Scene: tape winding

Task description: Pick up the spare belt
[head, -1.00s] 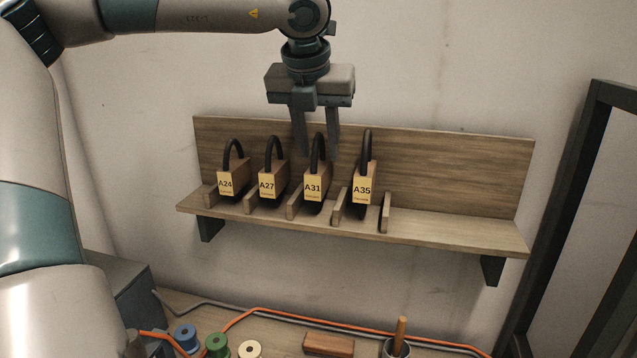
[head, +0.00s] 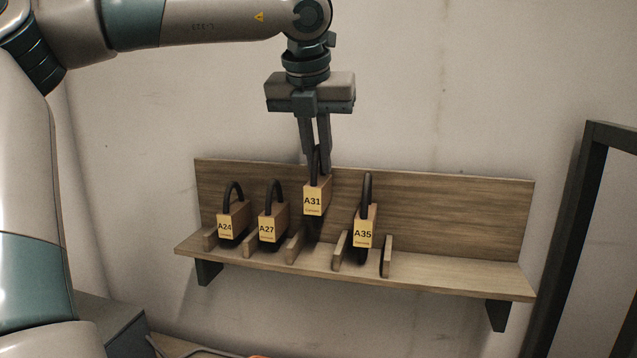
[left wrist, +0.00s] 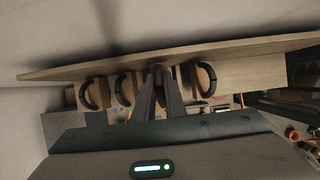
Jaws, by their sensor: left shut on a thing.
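The spare belt labelled A31 (head: 314,198) is a black loop in a tan card sleeve. My left gripper (head: 316,160) is shut on the top of its loop and holds it above its slot on the shelf, higher than the other belts. In the left wrist view the gripper's fingers (left wrist: 157,98) close over a dark loop between the neighbouring belts. The belts A24 (head: 225,227), A27 (head: 266,229) and A35 (head: 363,234) stand in their slots. My right gripper is not in view.
The wooden shelf (head: 450,273) has a back board and short upright dividers (head: 386,256). Its right part is bare. A dark frame (head: 575,240) stands at the right.

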